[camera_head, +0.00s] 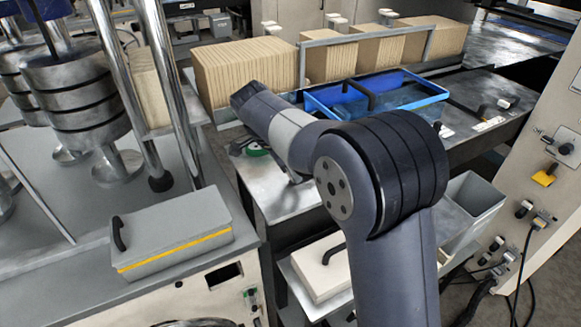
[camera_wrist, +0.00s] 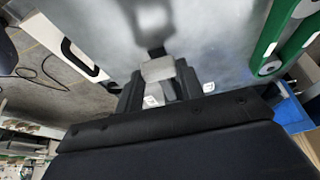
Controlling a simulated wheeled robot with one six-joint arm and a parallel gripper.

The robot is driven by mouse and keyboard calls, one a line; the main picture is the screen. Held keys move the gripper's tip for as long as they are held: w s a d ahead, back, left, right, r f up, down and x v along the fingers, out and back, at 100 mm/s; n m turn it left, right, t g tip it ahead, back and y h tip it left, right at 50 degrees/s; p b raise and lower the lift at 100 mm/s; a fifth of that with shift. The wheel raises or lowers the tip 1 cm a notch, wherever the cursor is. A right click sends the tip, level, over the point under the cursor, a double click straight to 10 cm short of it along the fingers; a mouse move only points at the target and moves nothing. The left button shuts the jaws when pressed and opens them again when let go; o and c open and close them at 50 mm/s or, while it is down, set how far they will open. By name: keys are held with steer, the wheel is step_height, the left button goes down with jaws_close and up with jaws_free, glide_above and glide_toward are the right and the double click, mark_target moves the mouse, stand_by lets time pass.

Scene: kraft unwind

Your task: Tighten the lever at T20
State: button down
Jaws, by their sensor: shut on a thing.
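My gripper (camera_wrist: 160,88) shows in the wrist view, its dark fingers closed on a small light grey block-like piece (camera_wrist: 158,69). This piece appears to be the lever, over a shiny metal surface (camera_wrist: 215,45). Most of the piece is hidden by the fingers, and I cannot tell its angle. No T20 label can be read. In the head view my arm covers the gripper and whatever it holds. The metal table top (camera_head: 283,203) shows beside my arm.
A green part (camera_wrist: 287,38) lies to the right in the wrist view. A blue tray (camera_head: 415,97) stands behind my arm, with stacked tan sheets (camera_head: 245,75) beyond. A grey box (camera_head: 175,232) is at left and a grey bin (camera_head: 475,205) at right.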

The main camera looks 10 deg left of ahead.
steer(key=c, duration=0.9)
jaws_free()
steer(key=v, duration=1)
steer(key=shift+a+r+b, duration=0.15)
steer(key=shift+r+b, duration=0.15)
steer(key=shift+r, duration=0.1)
steer(key=x, duration=1.1)
steer(key=shift+p, duration=0.35)
steer(key=shift+s+n, duration=0.25)
steer(key=shift+n, duration=0.05)
steer(key=shift+w+r, duration=0.1)
